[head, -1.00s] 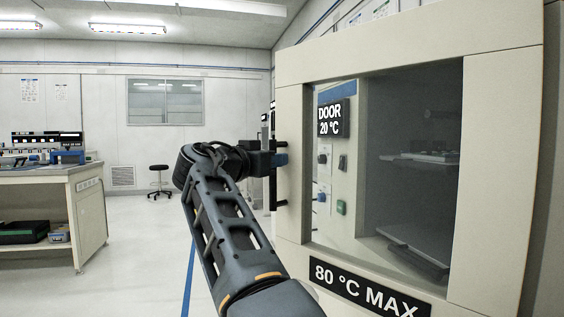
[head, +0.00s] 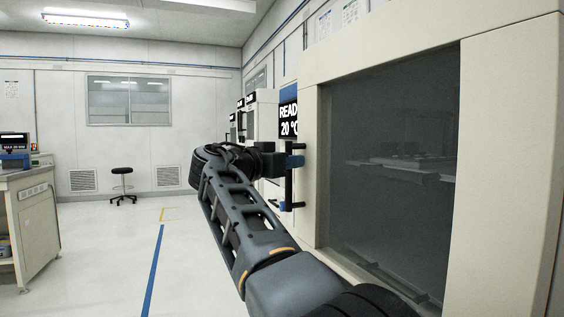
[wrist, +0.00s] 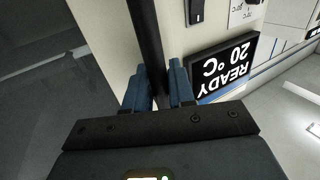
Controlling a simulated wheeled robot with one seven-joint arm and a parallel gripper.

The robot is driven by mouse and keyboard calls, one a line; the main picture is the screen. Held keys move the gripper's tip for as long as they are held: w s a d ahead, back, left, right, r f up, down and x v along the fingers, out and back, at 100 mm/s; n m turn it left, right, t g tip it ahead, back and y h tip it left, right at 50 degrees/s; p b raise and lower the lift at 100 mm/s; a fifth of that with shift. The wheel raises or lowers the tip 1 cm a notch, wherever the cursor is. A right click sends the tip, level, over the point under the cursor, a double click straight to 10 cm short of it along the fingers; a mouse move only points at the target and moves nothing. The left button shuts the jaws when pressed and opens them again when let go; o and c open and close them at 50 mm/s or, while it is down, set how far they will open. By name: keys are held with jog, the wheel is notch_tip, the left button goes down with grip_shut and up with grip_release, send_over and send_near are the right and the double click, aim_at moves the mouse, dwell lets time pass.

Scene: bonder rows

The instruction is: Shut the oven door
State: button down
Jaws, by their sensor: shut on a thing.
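The oven door (head: 505,150) is a cream frame around a dark window, filling the right of the head view; a shelf shows dimly through the glass. It appears closed against the oven front, though its hinge side and any thin gap are hard to see. The display (head: 289,120) beside it reads READY 20 °C, upside down in the wrist view (wrist: 224,66). My gripper (head: 291,161) is at the door's left edge. In the wrist view its blue fingers (wrist: 159,85) are shut on the black vertical door handle (wrist: 147,40).
A row of similar cabinets (head: 262,115) runs along the right wall beyond the oven. A workbench (head: 35,215) stands at the left and a black stool (head: 122,183) at the back. The pale floor (head: 110,255) between is clear, with a blue line (head: 154,270).

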jog(key=shift+w+d+f, duration=0.1)
jog(key=shift+w+d, duration=0.2)
jog(key=shift+d, duration=0.3)
jog(key=shift+w+d+f, duration=0.1)
jog(key=shift+w+d, duration=0.2)
jog(key=shift+d, duration=0.25)
jog(key=c, duration=1.2)
grip_release()
jog(key=shift+r, duration=0.1)
jog(key=shift+p+v, duration=0.5)
jog(key=shift+v, duration=3.45)
